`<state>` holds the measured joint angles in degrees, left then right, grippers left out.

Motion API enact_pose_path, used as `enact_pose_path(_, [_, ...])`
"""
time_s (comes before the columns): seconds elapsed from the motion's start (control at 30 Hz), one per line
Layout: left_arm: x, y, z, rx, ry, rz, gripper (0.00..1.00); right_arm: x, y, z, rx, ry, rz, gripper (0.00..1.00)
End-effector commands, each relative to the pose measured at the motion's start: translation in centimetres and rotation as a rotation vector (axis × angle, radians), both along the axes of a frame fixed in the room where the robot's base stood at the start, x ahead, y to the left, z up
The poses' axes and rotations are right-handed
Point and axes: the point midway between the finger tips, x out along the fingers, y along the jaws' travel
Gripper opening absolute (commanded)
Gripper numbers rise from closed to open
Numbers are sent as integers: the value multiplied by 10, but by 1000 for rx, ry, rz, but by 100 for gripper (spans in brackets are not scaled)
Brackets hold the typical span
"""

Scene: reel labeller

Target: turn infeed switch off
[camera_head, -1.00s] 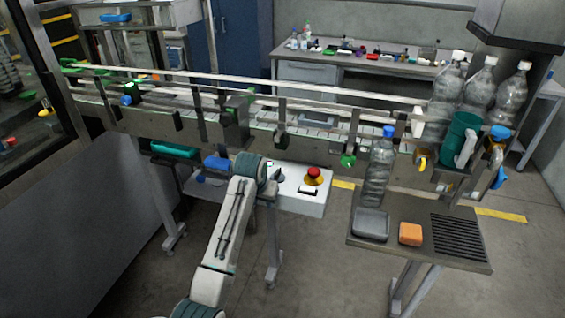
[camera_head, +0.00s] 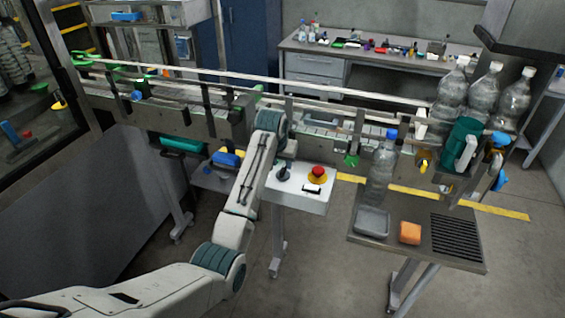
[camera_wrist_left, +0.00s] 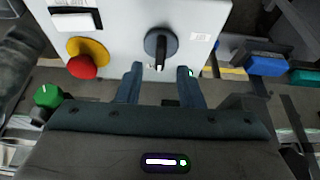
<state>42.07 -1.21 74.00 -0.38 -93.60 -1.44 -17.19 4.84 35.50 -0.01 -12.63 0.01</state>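The black rotary switch (camera_head: 283,173) stands on the white control box (camera_head: 308,200), left of the red stop button (camera_head: 317,171). In the left wrist view the switch (camera_wrist_left: 160,46) is a round dark knob with its grip bar roughly upright in the picture. My left gripper (camera_wrist_left: 160,76) is open, its two dark fingers apart on either side of the knob's line, just short of it and holding nothing. In the head view the left gripper (camera_head: 286,150) is small and partly hidden behind my wrist, close above the switch. My right gripper is not in view.
The conveyor (camera_head: 320,128) runs close behind the box. A side table (camera_head: 455,260) with a bottle, grey tray and orange block stands to the right. Floor between them is free.

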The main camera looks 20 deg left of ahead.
Motion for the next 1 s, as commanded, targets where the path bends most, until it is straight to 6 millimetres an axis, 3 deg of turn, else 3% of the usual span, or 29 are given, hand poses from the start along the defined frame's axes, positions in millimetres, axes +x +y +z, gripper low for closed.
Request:
enact_pose_path(0.3, [13,0,-31,0,1,0,34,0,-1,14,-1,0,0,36])
enact_pose_path(0.6, [14,0,-34,0,-1,0,34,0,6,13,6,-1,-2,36])
enact_pose_path(0.8, [14,0,-34,0,0,0,0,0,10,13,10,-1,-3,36])
enact_pose_path(1.0, [14,0,-34,0,0,4,0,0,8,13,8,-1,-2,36])
